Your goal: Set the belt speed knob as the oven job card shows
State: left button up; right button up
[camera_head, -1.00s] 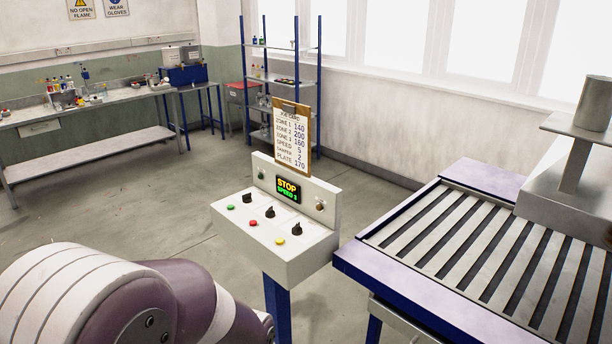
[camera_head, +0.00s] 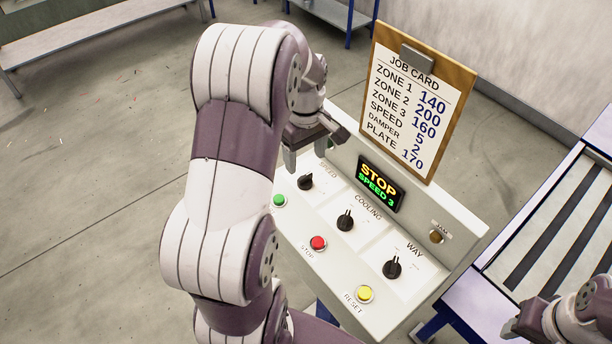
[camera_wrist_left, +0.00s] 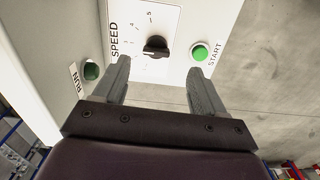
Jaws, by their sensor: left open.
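The job card (camera_head: 415,100) on a clipboard reads SPEED 5 in the head view. The display (camera_head: 381,184) reads STOP, SPEED 3. The black speed knob (camera_head: 305,181) is at the panel's left; it also shows in the left wrist view (camera_wrist_left: 156,46), with a scale whose 5 and 4 are legible. Its pointer direction is hard to tell. My left gripper (camera_head: 318,145) is open above the panel's left end. In the wrist view its fingers (camera_wrist_left: 158,66) point at the knob, one to each side, apart from it. My right gripper (camera_head: 535,322) is partly visible at lower right, its jaws unclear.
The start button (camera_head: 279,201), green, the red stop button (camera_head: 318,243), the cooling knob (camera_head: 345,221), the way knob (camera_head: 392,268) and the yellow reset button (camera_head: 365,294) share the panel. A green run lamp (camera_wrist_left: 91,71) shows near the left finger. The slatted conveyor (camera_head: 560,225) stands to the right.

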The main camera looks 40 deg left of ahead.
aim_at(305, 176)
pick_arm(q)
jog(key=f, duration=0.2)
jog(key=w+a+f, duration=0.1)
jog(key=f, duration=0.1)
jog(key=shift+p, duration=0.4)
jog(key=shift+s+d+f, duration=0.1)
jog(key=shift+s+f, duration=0.1)
jog(key=shift+f, duration=0.95)
jog(key=shift+s+d+f, duration=0.15)
jog(key=shift+d+f, duration=0.05)
jog(key=shift+a+f, duration=0.1)
jog(key=c, duration=1)
jog(key=shift+c, duration=0.3)
pick_arm(e)
jog(key=shift+w+a+r, duration=0.2)
jog(key=shift+r, duration=0.2)
jog(key=shift+w+a+r, duration=0.15)
jog(key=shift+r, duration=0.25)
